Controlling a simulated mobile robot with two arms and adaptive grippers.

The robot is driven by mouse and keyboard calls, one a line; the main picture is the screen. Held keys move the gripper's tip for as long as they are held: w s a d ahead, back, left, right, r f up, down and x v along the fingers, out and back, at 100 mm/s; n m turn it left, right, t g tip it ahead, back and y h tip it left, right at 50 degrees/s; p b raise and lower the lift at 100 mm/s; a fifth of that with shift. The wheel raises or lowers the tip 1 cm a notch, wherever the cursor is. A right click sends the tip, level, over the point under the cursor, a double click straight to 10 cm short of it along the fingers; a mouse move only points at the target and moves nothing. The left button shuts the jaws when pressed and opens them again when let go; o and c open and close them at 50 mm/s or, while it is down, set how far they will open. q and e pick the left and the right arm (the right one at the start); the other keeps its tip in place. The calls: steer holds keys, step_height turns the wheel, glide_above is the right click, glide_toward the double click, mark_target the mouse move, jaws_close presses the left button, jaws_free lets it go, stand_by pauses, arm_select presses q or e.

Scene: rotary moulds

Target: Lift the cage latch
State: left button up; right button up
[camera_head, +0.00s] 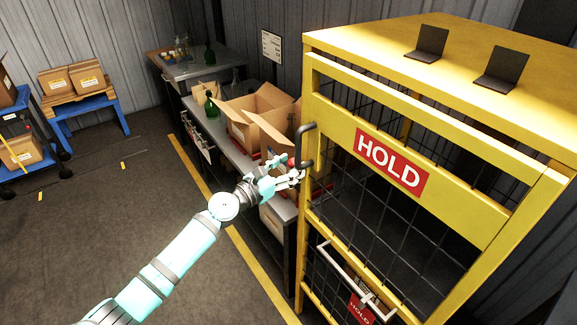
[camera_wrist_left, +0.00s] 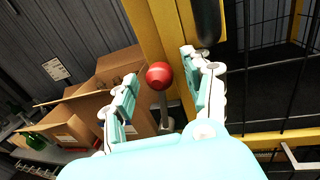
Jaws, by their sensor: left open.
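The yellow cage (camera_head: 440,120) with mesh panels and a red HOLD sign (camera_head: 391,161) fills the right of the head view. In the left wrist view, the latch (camera_wrist_left: 160,75) is a red ball on a grey lever standing upright beside the yellow post (camera_wrist_left: 152,40). My left gripper (camera_head: 287,170) is at the cage's left front post, just below the black handle (camera_head: 304,147). It is open, with one finger on each side of the red ball in the wrist view. I cannot tell whether a finger touches it. In the head view the fingers mostly hide the latch.
Behind the gripper, a bench (camera_head: 224,140) carries open cardboard boxes (camera_head: 252,115) and green bottles (camera_head: 212,106). A metal pull handle (camera_head: 345,268) sits low on the cage front. Two dark brackets (camera_head: 428,44) are on top.

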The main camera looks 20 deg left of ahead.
arm_select(q)
steer(key=c, duration=0.5)
jaws_close()
steer(key=w+a+n+p, duration=0.1)
steer(key=a+n+p, duration=0.1)
steer(key=n, duration=0.1)
steer(key=shift+w+a+r, duration=0.1)
steer(key=shift+w+r, duration=0.15)
steer(key=shift+w, duration=0.1)
steer(key=o, duration=0.5)
jaws_free()
steer(key=v, duration=1.2)
steer(key=shift+r, duration=0.25)
